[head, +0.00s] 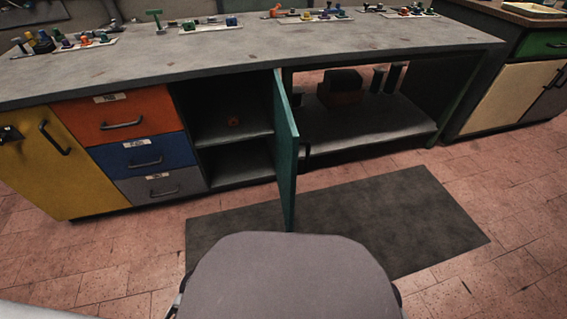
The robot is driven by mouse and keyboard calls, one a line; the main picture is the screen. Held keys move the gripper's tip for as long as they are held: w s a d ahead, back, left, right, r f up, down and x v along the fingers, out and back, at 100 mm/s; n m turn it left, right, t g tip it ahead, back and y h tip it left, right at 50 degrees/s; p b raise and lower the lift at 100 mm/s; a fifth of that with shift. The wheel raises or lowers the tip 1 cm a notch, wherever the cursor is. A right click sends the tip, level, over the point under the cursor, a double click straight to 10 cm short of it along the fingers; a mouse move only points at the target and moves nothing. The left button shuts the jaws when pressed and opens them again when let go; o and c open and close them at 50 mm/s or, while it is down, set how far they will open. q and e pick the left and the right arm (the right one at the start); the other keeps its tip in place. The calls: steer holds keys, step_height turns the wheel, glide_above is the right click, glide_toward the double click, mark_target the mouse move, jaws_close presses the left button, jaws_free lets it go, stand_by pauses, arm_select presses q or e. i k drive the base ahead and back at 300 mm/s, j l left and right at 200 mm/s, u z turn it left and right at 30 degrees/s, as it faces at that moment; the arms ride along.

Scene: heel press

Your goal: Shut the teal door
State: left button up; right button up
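The teal door (286,152) stands wide open, seen nearly edge-on, sticking out from the front of the grey workbench (250,48). A dark handle (306,151) shows on its right side. Neither of my grippers is in the head view.
A dark mat (415,215) lies on the tiled floor before the bench. Orange, blue and grey drawers and a yellow door (60,165) are left of the cabinet. An open bay (360,125) is on the right. Small items line the bench's back.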

mark_target(288, 143)
steer(key=i+l+u, duration=0.15)
steer(key=l+u, duration=0.15)
steer(key=l, duration=0.2)
steer(key=i+l+u, duration=0.1)
steer(key=l+u, duration=0.2)
steer(key=l, duration=0.25)
steer(key=i+l+u, duration=0.1)
steer(key=l+u, duration=0.15)
steer(key=l, duration=0.15)
steer(key=i+l+u, duration=0.1)
steer(key=l+u, duration=0.2)
